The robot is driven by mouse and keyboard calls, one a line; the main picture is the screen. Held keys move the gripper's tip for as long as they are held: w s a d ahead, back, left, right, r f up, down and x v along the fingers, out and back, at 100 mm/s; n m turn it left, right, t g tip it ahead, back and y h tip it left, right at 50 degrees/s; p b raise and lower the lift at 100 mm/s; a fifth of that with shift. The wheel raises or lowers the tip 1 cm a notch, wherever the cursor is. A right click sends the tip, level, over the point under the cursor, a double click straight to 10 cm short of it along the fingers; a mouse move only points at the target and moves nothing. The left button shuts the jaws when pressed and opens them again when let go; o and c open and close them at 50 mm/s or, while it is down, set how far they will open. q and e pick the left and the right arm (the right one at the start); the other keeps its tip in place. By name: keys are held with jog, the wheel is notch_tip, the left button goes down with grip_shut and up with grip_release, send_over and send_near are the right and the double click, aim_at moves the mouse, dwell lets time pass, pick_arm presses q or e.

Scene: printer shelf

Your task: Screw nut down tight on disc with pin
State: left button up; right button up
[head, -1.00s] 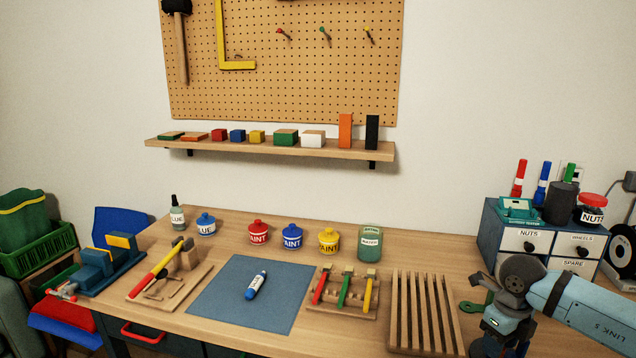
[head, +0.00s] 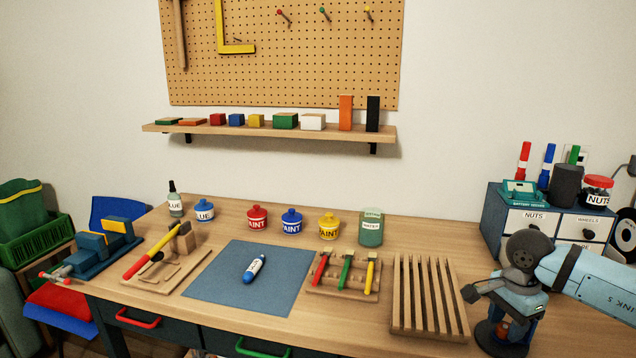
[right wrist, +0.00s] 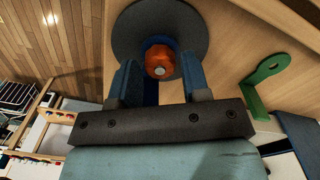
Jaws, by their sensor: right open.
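An orange nut (right wrist: 159,57) with a pale pin end at its centre sits over a dark round disc (right wrist: 130,28) in the right wrist view. In the head view the disc (head: 491,339) shows at the lower right, largely under my right gripper, with a little of the orange nut visible. My right gripper (right wrist: 158,78) is open, its two blue fingers pointing at the disc on either side of the nut. I cannot tell whether a finger touches the nut. My left gripper is not in view.
A green bracket (right wrist: 262,80) lies close beside the disc. A slatted wooden rack (head: 428,300) stands left of my right gripper, and a drawer cabinet (head: 545,222) stands behind it. A blue mat (head: 225,280) with a marker (head: 254,268) lies mid-bench.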

jog(key=c, duration=0.5)
jog(key=shift+r+m+p, duration=0.1)
jog(key=shift+m+p, duration=0.25)
jog(key=shift+m, duration=0.85)
jog(key=m+p, duration=0.1)
jog(key=m, duration=0.3)
jog(key=shift+m, duration=0.4)
jog(key=m+p, duration=0.1)
jog(key=m, duration=0.5)
jog(key=shift+p, duration=0.35)
jog(key=m, duration=0.3)
jog(key=shift+p, duration=0.35)
jog(key=shift+m, duration=0.6)
